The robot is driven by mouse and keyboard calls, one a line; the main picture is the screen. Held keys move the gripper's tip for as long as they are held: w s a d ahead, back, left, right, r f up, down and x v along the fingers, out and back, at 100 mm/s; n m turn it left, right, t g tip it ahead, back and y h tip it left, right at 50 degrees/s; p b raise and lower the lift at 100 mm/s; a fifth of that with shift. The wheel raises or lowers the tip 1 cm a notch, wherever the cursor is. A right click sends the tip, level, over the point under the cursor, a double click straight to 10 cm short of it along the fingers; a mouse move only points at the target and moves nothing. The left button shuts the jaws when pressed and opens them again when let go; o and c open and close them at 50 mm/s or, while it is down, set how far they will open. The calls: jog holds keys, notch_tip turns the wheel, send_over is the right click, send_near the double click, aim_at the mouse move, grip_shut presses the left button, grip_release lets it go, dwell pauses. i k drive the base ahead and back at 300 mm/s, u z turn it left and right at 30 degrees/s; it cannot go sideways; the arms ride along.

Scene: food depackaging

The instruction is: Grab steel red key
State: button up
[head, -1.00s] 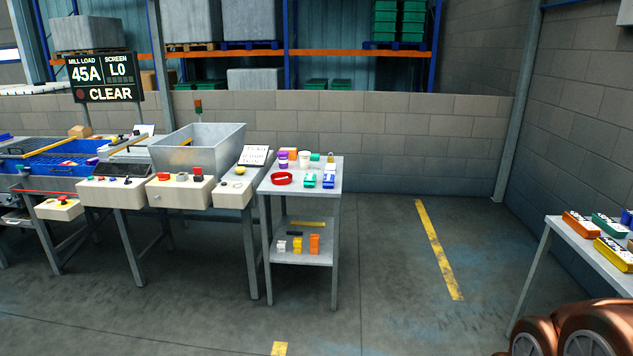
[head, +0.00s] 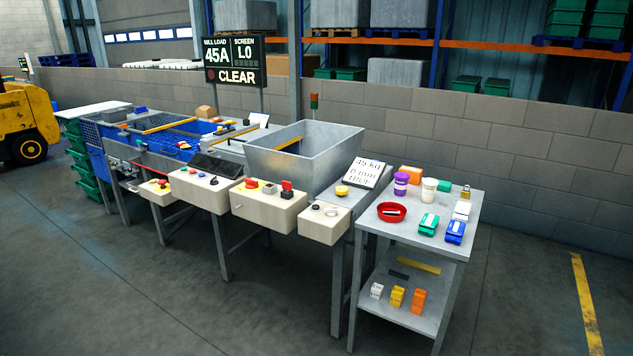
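No object can be clearly made out as a steel red key at this distance. A small red upright piece (head: 287,186) stands on a beige control box (head: 268,208), beside a red mushroom button (head: 251,183). I cannot tell whether it is a key. A red ring-shaped dish (head: 391,212) lies on the grey side table (head: 415,236), and a small light item shows inside it. A brass padlock (head: 465,191) stands at that table's back right. My gripper is not in view.
A steel hopper (head: 310,160) stands behind the control boxes. The side table also holds a green pack (head: 429,222), a blue pack (head: 455,232) and a purple container (head: 401,184). A yellow vehicle (head: 25,120) stands far left. The front floor is clear.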

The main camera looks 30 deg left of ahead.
aim_at(286, 185)
jog(key=u, duration=1.6)
jog(key=k, duration=0.6)
jog(key=z, duration=0.6)
jog(key=i, duration=2.4)
jog(key=u, duration=1.4)
jog(key=i, duration=0.7)
jog(key=u, duration=0.65)
